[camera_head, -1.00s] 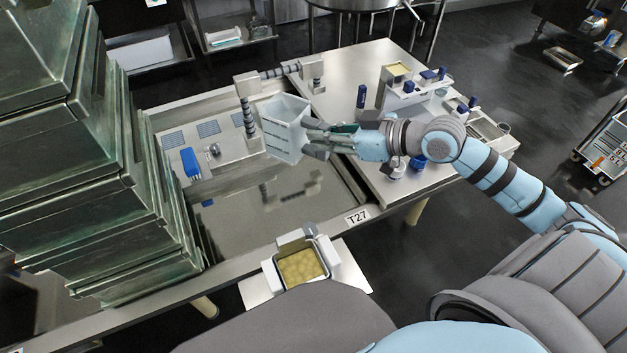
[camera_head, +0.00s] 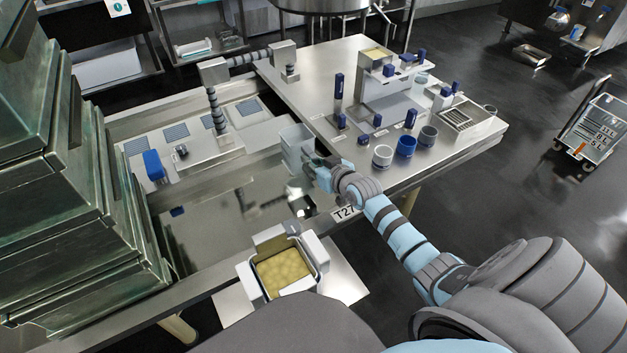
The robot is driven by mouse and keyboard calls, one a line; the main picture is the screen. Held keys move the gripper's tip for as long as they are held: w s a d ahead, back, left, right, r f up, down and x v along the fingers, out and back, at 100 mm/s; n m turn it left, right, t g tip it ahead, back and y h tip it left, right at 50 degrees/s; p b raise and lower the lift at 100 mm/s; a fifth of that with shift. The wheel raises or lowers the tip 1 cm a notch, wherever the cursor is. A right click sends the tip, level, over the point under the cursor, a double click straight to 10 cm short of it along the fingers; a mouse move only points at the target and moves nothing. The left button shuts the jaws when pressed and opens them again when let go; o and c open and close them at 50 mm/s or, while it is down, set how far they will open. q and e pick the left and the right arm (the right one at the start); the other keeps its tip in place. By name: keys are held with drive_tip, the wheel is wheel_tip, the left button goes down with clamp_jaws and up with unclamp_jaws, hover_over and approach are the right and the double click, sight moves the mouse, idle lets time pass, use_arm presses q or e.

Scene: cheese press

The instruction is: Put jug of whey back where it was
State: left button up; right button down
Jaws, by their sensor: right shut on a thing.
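The jug of whey (camera_head: 294,143) is a pale, translucent, box-shaped jug. It is over the sunken steel basin (camera_head: 200,235), near the left edge of the steel worktop. My right gripper (camera_head: 313,168) is shut on the jug at its near right side, and the fingers partly hide it. The jug looks nearly upright. I cannot tell whether its base touches anything. My left gripper is not in view.
Cups (camera_head: 406,146), blue-handled tools and a small press stand on the worktop (camera_head: 320,75) to the right. A tub of yellow curd (camera_head: 284,270) stands in front. Stacked metal boxes (camera_head: 75,190) block the left. A blue item (camera_head: 153,165) lies on the back-left ledge.

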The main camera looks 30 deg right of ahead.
sight(313, 179)
wheel_tip(313, 179, down, 4)
drive_tip(key=shift+f+b, duration=0.15)
drive_tip(key=shift+b, duration=1.1)
drive_tip(key=c, duration=1.5)
unclamp_jaws()
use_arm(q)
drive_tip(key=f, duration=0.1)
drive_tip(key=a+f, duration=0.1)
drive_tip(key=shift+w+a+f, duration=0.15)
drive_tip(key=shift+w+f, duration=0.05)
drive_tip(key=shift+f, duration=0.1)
